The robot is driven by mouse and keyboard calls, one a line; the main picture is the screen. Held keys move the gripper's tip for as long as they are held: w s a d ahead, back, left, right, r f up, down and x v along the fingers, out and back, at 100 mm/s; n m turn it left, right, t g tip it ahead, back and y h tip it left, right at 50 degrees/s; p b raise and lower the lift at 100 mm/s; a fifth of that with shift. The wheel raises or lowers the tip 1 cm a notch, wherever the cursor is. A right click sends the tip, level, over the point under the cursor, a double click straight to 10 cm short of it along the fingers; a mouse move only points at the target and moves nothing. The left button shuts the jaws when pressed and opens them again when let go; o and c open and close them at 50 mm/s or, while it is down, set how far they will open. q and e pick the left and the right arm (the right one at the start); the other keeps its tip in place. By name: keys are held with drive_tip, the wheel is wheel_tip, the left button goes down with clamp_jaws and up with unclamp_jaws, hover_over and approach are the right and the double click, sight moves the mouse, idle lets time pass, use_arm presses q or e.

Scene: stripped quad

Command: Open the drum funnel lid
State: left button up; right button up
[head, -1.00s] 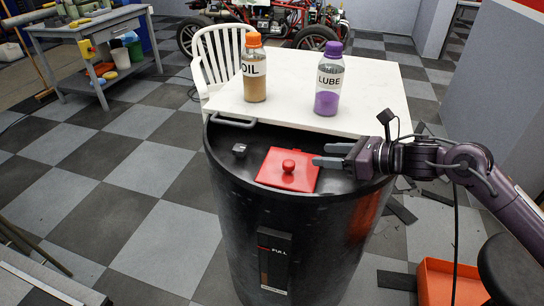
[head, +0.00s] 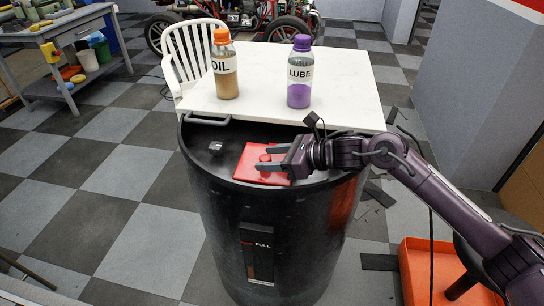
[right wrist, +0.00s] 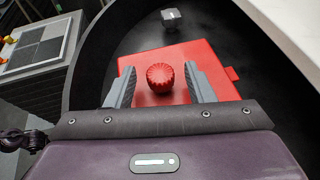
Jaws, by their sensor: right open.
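The red funnel lid (head: 252,158) lies flat and closed on top of the black drum (head: 215,215). Its round red knob (right wrist: 160,78) stands up from the lid's middle. My right gripper (head: 268,158) is over the lid, coming in from the right. In the right wrist view the two grey fingers (right wrist: 160,84) are open, one on each side of the knob, with gaps on both sides. The lid (right wrist: 205,62) fills the middle of that view. My left gripper is not in view.
A white table (head: 345,90) behind the drum holds an orange-capped OIL bottle (head: 225,75) and a purple-capped LUBE bottle (head: 299,85). A small dark block (head: 216,147) sits on the drum top left of the lid. An orange bin (head: 430,270) stands on the floor at right.

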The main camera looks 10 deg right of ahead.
sight(276, 156)
clamp_jaws()
drive_tip(key=shift+w+d+r+m+g, duration=0.1)
drive_tip(key=shift+w+r+m+g, duration=0.15)
drive_tip(key=shift+r, duration=0.2)
drive_tip(key=shift+w+d+r+m+g, duration=0.1)
drive_tip(key=shift+w+r+m+g, duration=0.1)
drive_tip(key=shift+r+m, duration=0.2)
drive_tip(key=shift+w+d+r+m+g, duration=0.25)
drive_tip(key=shift+w+r+m+g, duration=0.55)
drive_tip(key=shift+r, duration=0.2)
drive_tip(key=shift+w+d+r+m+g+y+b, duration=0.1)
drive_tip(key=shift+w+r+m+g+y+b, duration=0.2)
drive_tip(key=shift+w+m+b, duration=0.15)
drive_tip(key=shift+w+d+r, duration=0.15)
drive_tip(key=shift+w+r, duration=0.05)
drive_tip(key=shift+r, duration=0.05)
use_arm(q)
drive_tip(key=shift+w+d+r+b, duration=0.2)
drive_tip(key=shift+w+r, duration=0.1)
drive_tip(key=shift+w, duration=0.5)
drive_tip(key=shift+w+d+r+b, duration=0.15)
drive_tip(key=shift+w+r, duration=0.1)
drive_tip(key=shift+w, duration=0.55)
use_arm(e)
drive_tip(key=shift+w+d+r, duration=0.1)
drive_tip(key=shift+w+r, duration=0.15)
drive_tip(key=shift+r, duration=0.05)
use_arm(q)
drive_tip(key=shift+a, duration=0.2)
